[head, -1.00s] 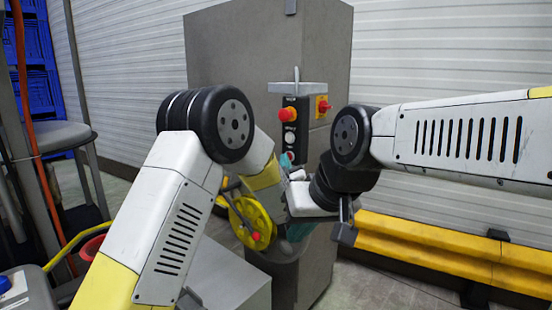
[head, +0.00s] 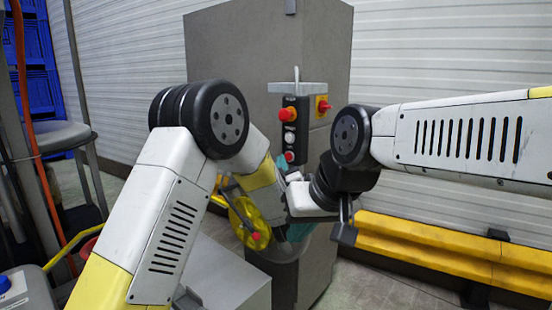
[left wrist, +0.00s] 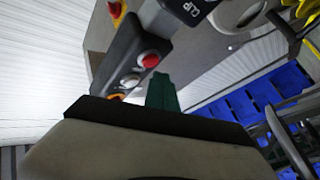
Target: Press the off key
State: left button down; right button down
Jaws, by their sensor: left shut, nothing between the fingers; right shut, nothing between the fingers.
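A black control panel (head: 290,135) hangs on the tall grey cabinet. It carries an orange-red mushroom button (head: 287,114), a white button (head: 290,138) and, lowest, a red button (head: 290,156). I cannot read which key is marked off. My left gripper (head: 280,165), with teal fingers, is shut and empty just below and left of the red button, partly hidden by my arm. In the left wrist view its green fingertip (left wrist: 161,82) shows beside the red button (left wrist: 150,60); contact cannot be told. My right gripper (head: 299,232) is shut and empty, lower down, mostly hidden.
A red-and-yellow switch (head: 322,106) sits on the cabinet's side (head: 335,70). A yellow wheel (head: 249,222) is below, behind my left arm. A yellow barrier (head: 450,245) runs along the right wall. A stool (head: 60,136) stands at left.

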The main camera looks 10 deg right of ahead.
pick_arm(q)
jog(key=s+a, duration=0.1)
jog(key=a, duration=0.1)
jog(key=s+a, duration=0.2)
dwell(0.3)
dwell(0.4)
jog(key=s+a+r+m+g+h, duration=0.1)
jog(key=s+a+r+g, duration=0.15)
jog(key=a, duration=0.35)
jog(key=s+a+r+m+g+h, duration=0.1)
jog(key=a+r+m+g, duration=0.2)
jog(key=a, duration=0.4)
jog(key=s+a+f+g+y, duration=0.1)
jog(key=s+a+f+g, duration=0.1)
jog(key=s+a, duration=0.3)
jog(key=s+a+f+g+y, duration=0.1)
jog(key=s+a+g, duration=0.3)
jog(key=s, duration=0.9)
jog(key=s+a+f+g+y, duration=0.1)
jog(key=s+a+f+g, duration=0.2)
jog(key=s+a, duration=0.4)
jog(key=s, duration=0.2)
jog(key=shift+s+a+f, duration=0.25)
jog(key=shift+s+f, duration=0.05)
jog(key=shift+f, duration=0.05)
jog(key=shift+g, duration=0.25)
